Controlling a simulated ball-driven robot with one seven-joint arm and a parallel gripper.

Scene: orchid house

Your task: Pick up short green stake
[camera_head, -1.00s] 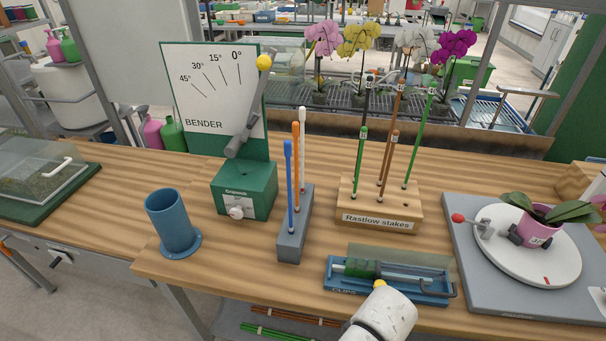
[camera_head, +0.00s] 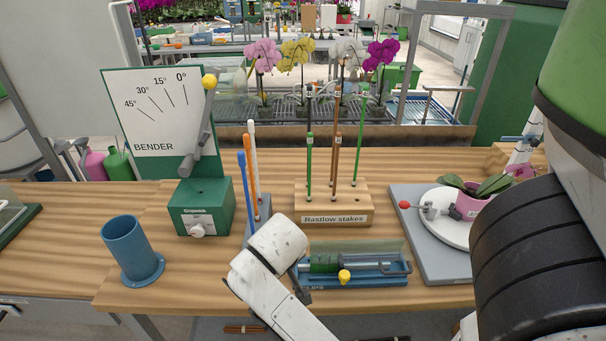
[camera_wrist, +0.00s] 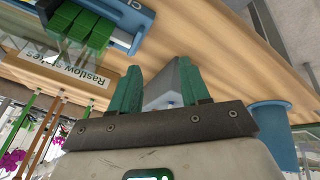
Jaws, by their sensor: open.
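The short green stake (camera_head: 309,165) stands upright at the front left of a wooden block (camera_head: 284,216) labelled "Rastlow stakes". A taller dark stake, two brown stakes and a taller green stake stand in the same block. My gripper (camera_wrist: 160,84) is open in the wrist view, with its two green fingers apart and nothing held. A grey block (camera_wrist: 164,97) shows beyond the gap between the fingers. The wooden block (camera_wrist: 62,72) and its stakes lie to the left of the fingers in that view, well clear of them. In the head view, my arm hides part of the bench front.
A grey holder with blue, orange and white rods (camera_head: 249,170) stands left of the wooden block. The green bender (camera_head: 203,206) and blue cup (camera_head: 128,249) are farther left. A blue clip tray (camera_head: 385,281) lies in front. A turntable with a potted plant (camera_head: 469,203) stands right.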

